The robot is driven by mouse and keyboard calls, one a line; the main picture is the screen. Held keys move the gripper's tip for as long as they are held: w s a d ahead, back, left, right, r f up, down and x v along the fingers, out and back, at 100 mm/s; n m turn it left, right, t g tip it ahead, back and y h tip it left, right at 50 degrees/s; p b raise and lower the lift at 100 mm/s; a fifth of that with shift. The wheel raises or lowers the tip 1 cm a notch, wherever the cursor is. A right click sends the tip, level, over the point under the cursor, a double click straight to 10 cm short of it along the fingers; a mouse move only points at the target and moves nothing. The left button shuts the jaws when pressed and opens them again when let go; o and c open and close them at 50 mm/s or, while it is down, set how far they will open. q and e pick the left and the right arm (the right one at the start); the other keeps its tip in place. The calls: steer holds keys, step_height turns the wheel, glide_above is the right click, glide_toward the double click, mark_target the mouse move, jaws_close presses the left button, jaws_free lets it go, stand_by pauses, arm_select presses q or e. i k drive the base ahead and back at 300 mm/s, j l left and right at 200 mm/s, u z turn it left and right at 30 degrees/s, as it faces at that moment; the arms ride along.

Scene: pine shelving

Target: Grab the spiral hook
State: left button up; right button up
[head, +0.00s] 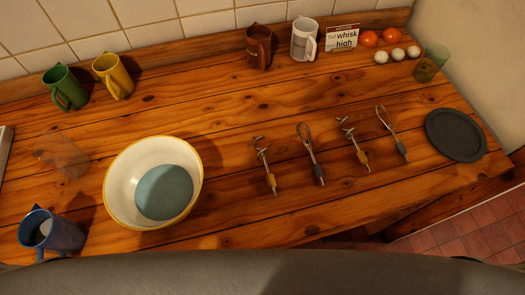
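Several metal mixer attachments lie in a row on the wooden counter. The one third from the left, a twisted attachment (352,142) with a yellow end, shows several bends and looks like the spiral hook. The leftmost, a hook-like attachment (265,165), also has a yellow end and a curled top; the two are too small to tell apart for certain. Between them lies a wire whisk (310,152) with a dark end, and a second wire whisk (391,133) lies at the right of the row. Neither of my grippers is in view.
A cream bowl (116,178) with blue-grey contents stands left, near a blue mug (58,232) and a clear glass (62,156). A dark round plate (455,135) lies right. Mugs, a sign (342,38), tomatoes and eggs stand behind. The wood around the attachments is clear.

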mark_target(271, 183)
steer(key=k+u, duration=0.2)
steer(key=k, duration=0.2)
steer(key=k+j+u, duration=0.2)
steer(key=k, duration=0.25)
